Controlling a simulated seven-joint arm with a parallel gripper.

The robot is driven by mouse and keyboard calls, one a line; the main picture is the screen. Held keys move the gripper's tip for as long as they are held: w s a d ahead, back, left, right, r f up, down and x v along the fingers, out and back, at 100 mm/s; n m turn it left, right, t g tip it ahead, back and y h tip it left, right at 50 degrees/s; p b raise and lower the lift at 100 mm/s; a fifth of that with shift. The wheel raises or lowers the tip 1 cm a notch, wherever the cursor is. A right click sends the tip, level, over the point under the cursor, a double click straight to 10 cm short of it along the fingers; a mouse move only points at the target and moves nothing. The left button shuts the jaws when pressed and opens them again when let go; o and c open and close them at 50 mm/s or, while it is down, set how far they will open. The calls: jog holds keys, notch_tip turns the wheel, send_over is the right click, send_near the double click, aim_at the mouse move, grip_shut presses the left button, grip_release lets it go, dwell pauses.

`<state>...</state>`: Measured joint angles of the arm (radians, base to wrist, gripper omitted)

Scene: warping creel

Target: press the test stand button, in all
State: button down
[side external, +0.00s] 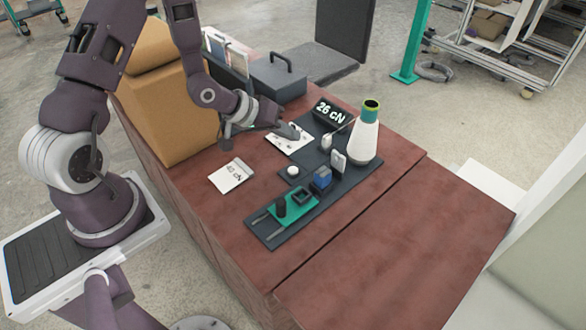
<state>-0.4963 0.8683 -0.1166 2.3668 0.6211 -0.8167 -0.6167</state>
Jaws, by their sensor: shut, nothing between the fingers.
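The test stand is a dark flat base plate (262,226) on a red-brown table. A small white round knob (292,171) sits on its left edge and looks like the button. A black display (331,112) reading "26 cN" stands at the back of the stand. My gripper (297,134) is shut and empty. It shows over a white printed card (284,145), behind and above the white knob in the picture, apart from it. Its exact height cannot be told.
A white yarn cone (366,140) stands at the stand's right. A blue block (322,179) and a green plate (301,212) sit on the base. A "40 cN" card (231,176), a tan box (173,105) and a grey case (277,78) are around. The table's front right is clear.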

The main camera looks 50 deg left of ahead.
aim_at(289, 170)
jog(key=shift+f, duration=0.1)
jog(key=shift+f, duration=4.3)
jog(key=shift+f, duration=0.1)
jog(key=shift+f, duration=0.3)
jog(key=shift+f, duration=0.45)
jog(key=shift+r, duration=0.85)
jog(key=shift+r, duration=2.5)
